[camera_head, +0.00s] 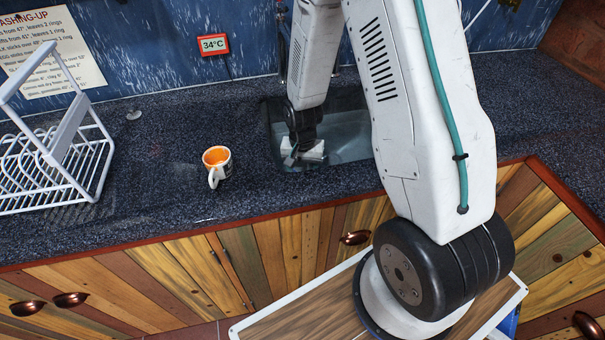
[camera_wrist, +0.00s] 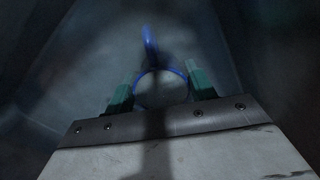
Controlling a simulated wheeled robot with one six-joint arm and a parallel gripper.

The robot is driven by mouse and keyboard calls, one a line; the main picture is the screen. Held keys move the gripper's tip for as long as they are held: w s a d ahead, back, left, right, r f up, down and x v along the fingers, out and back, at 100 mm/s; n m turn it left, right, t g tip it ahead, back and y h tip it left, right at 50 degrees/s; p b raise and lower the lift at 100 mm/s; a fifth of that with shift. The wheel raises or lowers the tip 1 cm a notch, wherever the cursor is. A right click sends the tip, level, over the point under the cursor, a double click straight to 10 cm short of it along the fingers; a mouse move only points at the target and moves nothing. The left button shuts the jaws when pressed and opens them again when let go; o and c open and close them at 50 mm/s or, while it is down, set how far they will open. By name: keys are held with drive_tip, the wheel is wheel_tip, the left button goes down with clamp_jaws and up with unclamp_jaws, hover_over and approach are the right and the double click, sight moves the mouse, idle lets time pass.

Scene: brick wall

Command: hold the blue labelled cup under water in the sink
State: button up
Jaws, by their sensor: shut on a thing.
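A cup with a blue rim and a blue handle (camera_wrist: 151,46) sits between the two green fingers of my gripper (camera_wrist: 160,82) in the wrist view. The handle points away from the wrist. The fingers are closed against the cup from both sides. In the head view my gripper (camera_head: 304,156) is down inside the sink (camera_head: 348,150) near its left end, and the cup is hidden there. The sink looks bluish and murky, as if holding water. I cannot tell whether the cup is fully under the surface. Its label does not show.
A white mug with an orange inside (camera_head: 217,165) stands on the dark speckled counter (camera_head: 165,190), left of the sink. A white dish rack (camera_head: 60,150) stands at the far left. A display reading 34°C (camera_head: 213,44) and a washing-up notice (camera_head: 45,50) hang behind.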

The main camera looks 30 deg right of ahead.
idle(0.3)
wheel_tip(320, 180, up, 20)
idle(1.1)
